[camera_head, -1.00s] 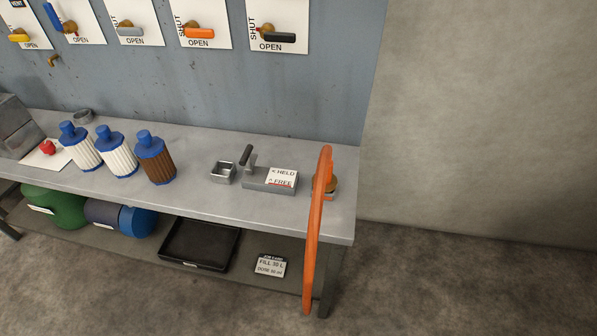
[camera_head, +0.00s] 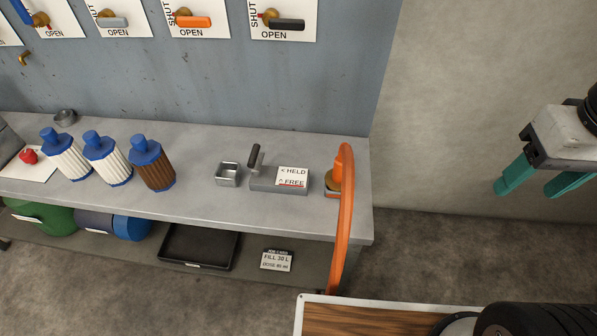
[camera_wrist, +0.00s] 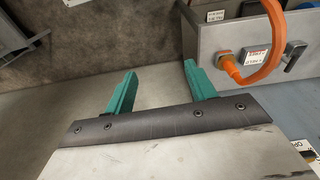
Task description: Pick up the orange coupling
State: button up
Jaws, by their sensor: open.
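The orange coupling (camera_head: 334,193) sits at the bench's right end, at a brass fitting (camera_head: 331,180), partly hidden behind an orange hose (camera_head: 345,220) that arches up and hangs over the front edge. In the wrist view the orange coupling (camera_wrist: 230,66) shows beside the brass fitting (camera_wrist: 223,55), with the hose looping from it. My gripper (camera_head: 527,187) is open and empty, in the air to the right of the bench, well apart from the coupling. Its teal fingers (camera_wrist: 160,72) show spread in the wrist view, with the coupling beyond them to the right.
On the bench (camera_head: 225,208), a HELD/FREE block (camera_head: 278,181) with a dark-handled lever stands just left of the coupling. A small square cup (camera_head: 228,174) and several blue-capped filters (camera_head: 152,165) are further left. A wall panel with valves rises behind. Space right of the bench is open.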

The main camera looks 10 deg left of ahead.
jog(key=w+a+f+n, duration=0.1)
jog(key=w+a+n, duration=0.3)
jog(key=w+n, duration=0.35)
jog(key=n+g, duration=0.1)
jog(key=n, duration=1.8)
send_over(340, 168)
jog(key=w, duration=0.2)
jog(key=shift+m, duration=0.25)
jog(key=f, duration=1.4)
jog(key=shift+d+f, duration=0.2)
jog(key=shift+d, duration=0.1)
jog(key=f, duration=0.7)
jog(key=shift+s+a+f, duration=0.1)
jog(key=shift+s+a, duration=0.05)
jog(key=shift+s, duration=0.05)
jog(key=shift+f, duration=0.55)
jog(key=c, duration=1)
